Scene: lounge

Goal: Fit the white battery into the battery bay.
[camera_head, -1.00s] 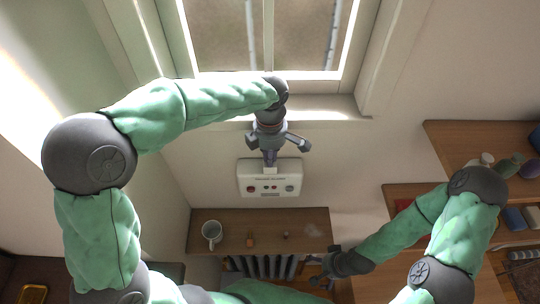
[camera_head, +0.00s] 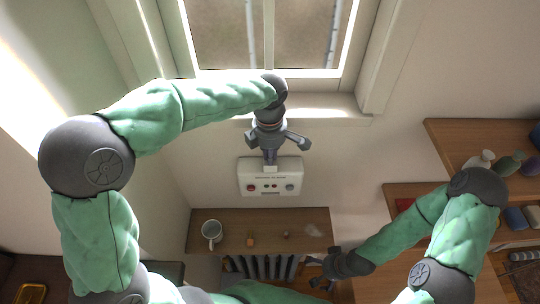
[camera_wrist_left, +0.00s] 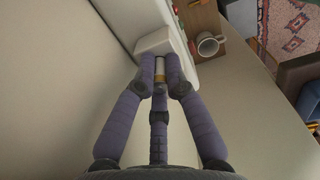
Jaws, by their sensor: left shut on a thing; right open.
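The battery bay is a white box (camera_head: 252,188) on the wall below the window, with red and grey round parts on its front. My left gripper (camera_head: 270,157) points down at the top middle of the box. In the left wrist view its fingers (camera_wrist_left: 160,82) are closed around a small pale cylinder with a gold band, the white battery (camera_wrist_left: 160,68). The battery's far end is at the white box (camera_wrist_left: 155,43); how deep it sits I cannot tell. My right gripper (camera_head: 325,270) is open and empty, low at the right of the wooden shelf.
A wooden shelf (camera_head: 265,220) below the box carries a mug (camera_head: 211,231), a small orange-brown object (camera_head: 250,242) and a small dark one (camera_head: 286,234). A radiator (camera_head: 262,266) is under it. Wooden shelves (camera_head: 450,140) with bottles stand at the right.

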